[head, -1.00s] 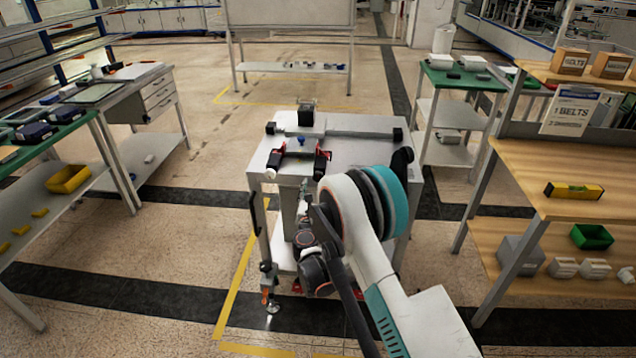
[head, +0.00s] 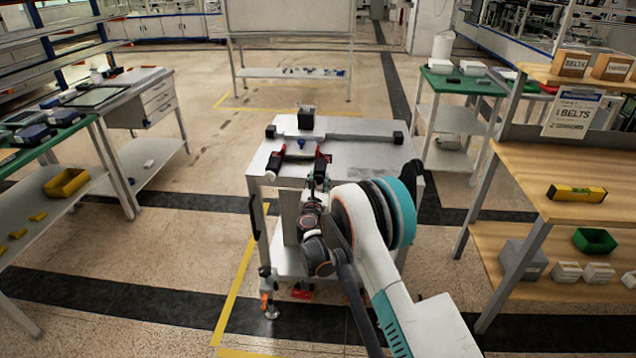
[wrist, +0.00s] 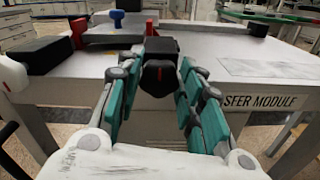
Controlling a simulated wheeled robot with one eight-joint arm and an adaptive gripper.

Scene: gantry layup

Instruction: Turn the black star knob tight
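A black knob (wrist: 159,76) with a small red mark shows in the wrist view, at the front of a black block (wrist: 162,47) on the table's near edge. I take it for the star knob; its lobes are not clear. My gripper (wrist: 160,62) has its teal fingers spread, one on each side of the knob. A gap shows on the right; contact on the left cannot be told. In the head view my gripper (head: 318,186) is at the table's front edge and my arm hides the knob.
A second black block (wrist: 40,55) with a red part stands to the left on the grey table (head: 365,155). A wooden bench (head: 570,165) stands at right.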

